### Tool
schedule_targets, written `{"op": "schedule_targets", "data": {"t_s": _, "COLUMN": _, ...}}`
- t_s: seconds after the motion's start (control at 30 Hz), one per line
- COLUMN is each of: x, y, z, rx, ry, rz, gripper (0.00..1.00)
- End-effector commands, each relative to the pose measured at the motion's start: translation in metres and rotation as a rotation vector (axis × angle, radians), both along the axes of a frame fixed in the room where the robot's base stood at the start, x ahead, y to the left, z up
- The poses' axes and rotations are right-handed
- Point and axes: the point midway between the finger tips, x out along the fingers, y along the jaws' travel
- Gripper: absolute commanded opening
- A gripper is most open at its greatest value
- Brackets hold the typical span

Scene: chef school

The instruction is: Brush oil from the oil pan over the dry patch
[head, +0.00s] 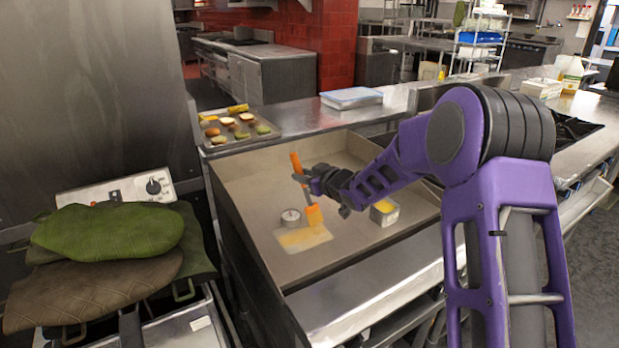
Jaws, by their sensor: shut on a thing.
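My gripper (303,178) is shut on a brush with an orange handle (296,162) and an orange head (314,216). The brush is held steeply, head down, at the upper right edge of the pale dry patch (320,240). I cannot tell whether the bristles touch the surface. Part of the patch, mostly its middle and left, looks yellow. The oil pan (392,217), a small metal container with yellow oil, stands to the right of the patch, below my arm.
A small round metal tin (291,217) sits just behind the patch. The griddle (250,195) has raised walls. A tray of food pieces (215,137) and a blue-lidded container (351,97) stand on the counter behind. Green and brown mitts (108,232) lie at the left.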

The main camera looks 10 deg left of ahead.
Motion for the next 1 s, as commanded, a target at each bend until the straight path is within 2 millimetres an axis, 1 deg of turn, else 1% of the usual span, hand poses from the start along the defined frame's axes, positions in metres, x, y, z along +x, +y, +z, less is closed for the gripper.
{"op": "schedule_targets", "data": {"t_s": 0.03, "x": -0.003, "y": 0.004, "z": -0.004, "rx": -0.001, "ry": 0.000, "rz": 0.001, "gripper": 0.00}}
{"op": "schedule_targets", "data": {"t_s": 0.2, "x": -0.011, "y": 0.014, "z": -0.003, "rx": -0.001, "ry": 0.001, "rz": 0.001, "gripper": 0.00}}
{"op": "schedule_targets", "data": {"t_s": 0.47, "x": -0.017, "y": 0.022, "z": -0.003, "rx": -0.001, "ry": 0.002, "rz": 0.001, "gripper": 0.00}}
{"op": "schedule_targets", "data": {"t_s": 0.73, "x": -0.031, "y": 0.041, "z": -0.001, "rx": 0.000, "ry": 0.000, "rz": 0.001, "gripper": 0.00}}
{"op": "schedule_targets", "data": {"t_s": 1.0, "x": -0.037, "y": 0.048, "z": 0.000, "rx": 0.001, "ry": -0.001, "rz": 0.000, "gripper": 0.00}}
